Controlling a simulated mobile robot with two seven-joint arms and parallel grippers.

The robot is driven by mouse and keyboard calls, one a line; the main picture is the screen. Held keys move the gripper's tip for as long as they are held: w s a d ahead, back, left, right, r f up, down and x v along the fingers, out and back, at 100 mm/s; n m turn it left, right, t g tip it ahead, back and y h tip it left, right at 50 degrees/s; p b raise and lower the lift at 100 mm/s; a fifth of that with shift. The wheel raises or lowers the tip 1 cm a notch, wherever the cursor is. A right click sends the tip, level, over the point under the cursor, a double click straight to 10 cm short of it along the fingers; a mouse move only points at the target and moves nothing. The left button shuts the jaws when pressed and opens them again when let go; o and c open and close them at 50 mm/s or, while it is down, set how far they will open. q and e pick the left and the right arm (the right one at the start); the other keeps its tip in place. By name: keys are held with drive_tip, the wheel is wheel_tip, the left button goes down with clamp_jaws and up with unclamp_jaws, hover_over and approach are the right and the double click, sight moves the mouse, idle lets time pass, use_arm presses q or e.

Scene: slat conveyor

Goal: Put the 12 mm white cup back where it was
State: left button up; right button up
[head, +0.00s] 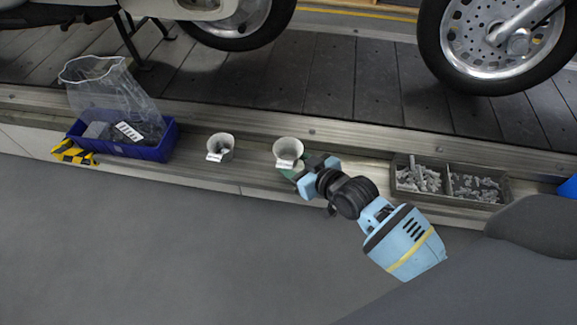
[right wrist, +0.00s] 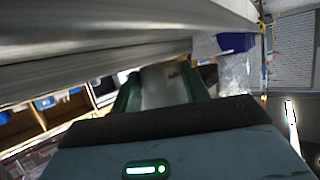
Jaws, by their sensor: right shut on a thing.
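A white cup (head: 288,152) with a small label on its front is at my right gripper (head: 299,170) in the head view. The gripper is shut on this cup, which is upright over the metal ledge. Whether its base touches the ledge is hard to tell. In the right wrist view the pale cup (right wrist: 160,88) shows between the two green fingers. A second white labelled cup (head: 220,147) stands to the left on the ledge, with some contents inside. The label writing is too small to read. My left gripper is not in view.
A blue bin (head: 155,152) with a clear bag and yellow-black tape stands at the left of the ledge (head: 255,180). A divided tray (head: 447,188) of small metal parts is at the right. Motorcycle wheels (head: 500,45) stand on the slat conveyor (head: 340,80) behind.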

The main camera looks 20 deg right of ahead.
drive_tip(key=shift+w+a+f, duration=0.1)
drive_tip(key=shift+w, duration=1)
drive_tip(key=shift+w+f+b, duration=0.15)
drive_tip(key=shift+f+b, duration=0.6)
drive_tip(key=shift+f, duration=0.2)
drive_tip(key=shift+w+f+b, duration=0.1)
drive_tip(key=shift+f+b, duration=0.6)
drive_tip(key=shift+f, duration=0.2)
drive_tip(key=shift+r, duration=0.1)
drive_tip(key=shift+s+f, duration=0.1)
drive_tip(key=shift+f, duration=0.35)
